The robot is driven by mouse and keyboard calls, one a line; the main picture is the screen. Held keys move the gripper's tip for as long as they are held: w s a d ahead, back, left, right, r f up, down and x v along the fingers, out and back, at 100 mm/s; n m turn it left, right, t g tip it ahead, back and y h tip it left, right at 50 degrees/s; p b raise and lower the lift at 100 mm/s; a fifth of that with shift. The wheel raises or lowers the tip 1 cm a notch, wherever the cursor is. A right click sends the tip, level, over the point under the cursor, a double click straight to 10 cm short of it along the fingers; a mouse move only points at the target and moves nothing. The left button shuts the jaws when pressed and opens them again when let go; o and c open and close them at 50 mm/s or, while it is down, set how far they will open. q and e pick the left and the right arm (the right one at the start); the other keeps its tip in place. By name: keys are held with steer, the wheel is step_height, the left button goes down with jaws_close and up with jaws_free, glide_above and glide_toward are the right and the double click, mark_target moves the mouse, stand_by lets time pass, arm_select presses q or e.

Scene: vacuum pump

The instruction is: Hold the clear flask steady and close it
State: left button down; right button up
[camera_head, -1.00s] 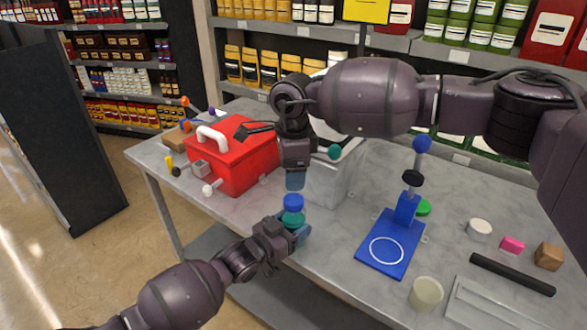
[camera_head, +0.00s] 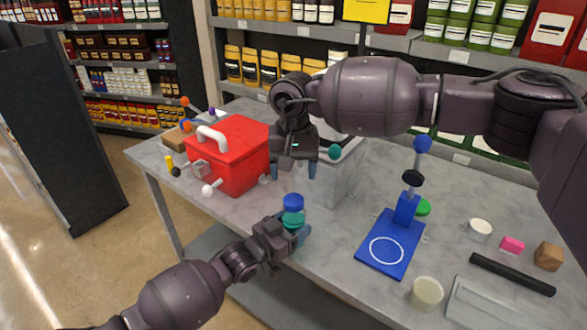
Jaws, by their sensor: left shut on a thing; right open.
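The flask is mostly hidden by my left gripper (camera_head: 290,238), which is shut on it at the front edge of the table. A blue cap (camera_head: 293,202) shows at its top, with a teal part (camera_head: 292,219) just below. The flask looks upright. My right gripper (camera_head: 292,172) points down above the blue cap. Its two fingers are apart, one on each side, with empty space between them. Its fingertips are a little above the cap and do not appear to touch it.
A red box (camera_head: 238,165) stands left of the grippers, and a grey bin (camera_head: 335,180) stands close behind them. A blue stand (camera_head: 390,243) is to the right. A cream cup (camera_head: 426,293) and a black bar (camera_head: 512,274) lie farther right. Grey table (camera_head: 350,290) is clear in front of the stand.

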mark_target(294, 199)
steer(key=n, duration=0.5)
steer(key=shift+n, duration=0.4)
steer(key=shift+f, duration=0.15)
steer(key=shift+f, duration=3.85)
